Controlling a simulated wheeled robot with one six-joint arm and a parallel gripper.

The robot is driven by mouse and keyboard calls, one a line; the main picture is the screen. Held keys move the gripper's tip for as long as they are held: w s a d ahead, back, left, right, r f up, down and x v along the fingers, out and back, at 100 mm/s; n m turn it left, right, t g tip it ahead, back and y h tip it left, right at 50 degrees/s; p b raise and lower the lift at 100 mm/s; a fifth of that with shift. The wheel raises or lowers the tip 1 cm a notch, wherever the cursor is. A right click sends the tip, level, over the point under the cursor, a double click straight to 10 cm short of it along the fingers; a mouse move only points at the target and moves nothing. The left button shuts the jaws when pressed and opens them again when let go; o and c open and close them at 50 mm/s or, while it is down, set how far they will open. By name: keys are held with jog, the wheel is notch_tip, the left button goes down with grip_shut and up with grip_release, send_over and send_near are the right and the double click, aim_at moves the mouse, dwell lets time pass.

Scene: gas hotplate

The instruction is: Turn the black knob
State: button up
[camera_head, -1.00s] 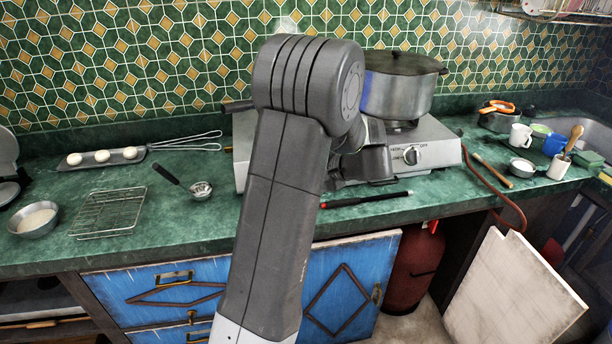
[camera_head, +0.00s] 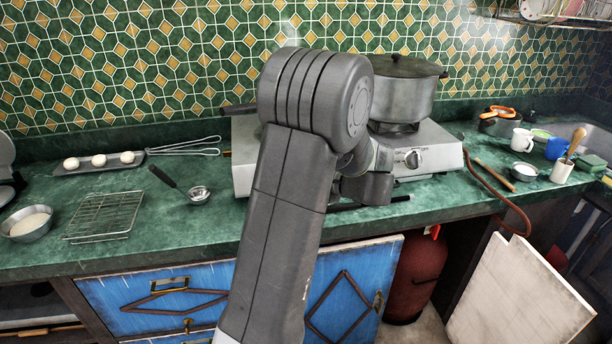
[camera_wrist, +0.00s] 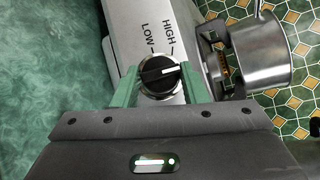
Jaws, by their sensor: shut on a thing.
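The black knob (camera_wrist: 157,84) sits on the front of the silver hotplate (camera_wrist: 128,20) in the wrist view. It has a silver rim and a white pointer mark facing right and slightly up. LOW and HIGH are printed above it. My gripper (camera_wrist: 159,71) is shut on the knob, one green finger on each side. In the head view, the hotplate (camera_head: 438,148) stands on the counter, partly behind my arm. A second dark knob (camera_head: 412,159) shows on its right side. My arm hides the held knob and the fingertips there.
A lidded metal pot (camera_head: 402,95) stands on the right burner. A red hose (camera_head: 500,196) runs down to a gas cylinder (camera_head: 417,278). A wire rack (camera_head: 103,217), a ladle (camera_head: 197,194) and a bowl (camera_head: 27,221) lie to the left. A rolling pin (camera_head: 494,176) lies right.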

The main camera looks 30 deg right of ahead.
jog(key=shift+s+f, duration=0.1)
jog(key=shift+f, duration=0.1)
jog(key=o, duration=0.9)
jog(key=shift+o, duration=0.2)
jog(key=shift+r, duration=0.1)
jog(key=v, duration=1.3)
jog(key=shift+s+d, duration=0.15)
jog(key=shift+s, duration=0.2)
jog(key=shift+w, duration=0.1)
jog(key=x, duration=1.3)
jog(key=shift+w, duration=0.35)
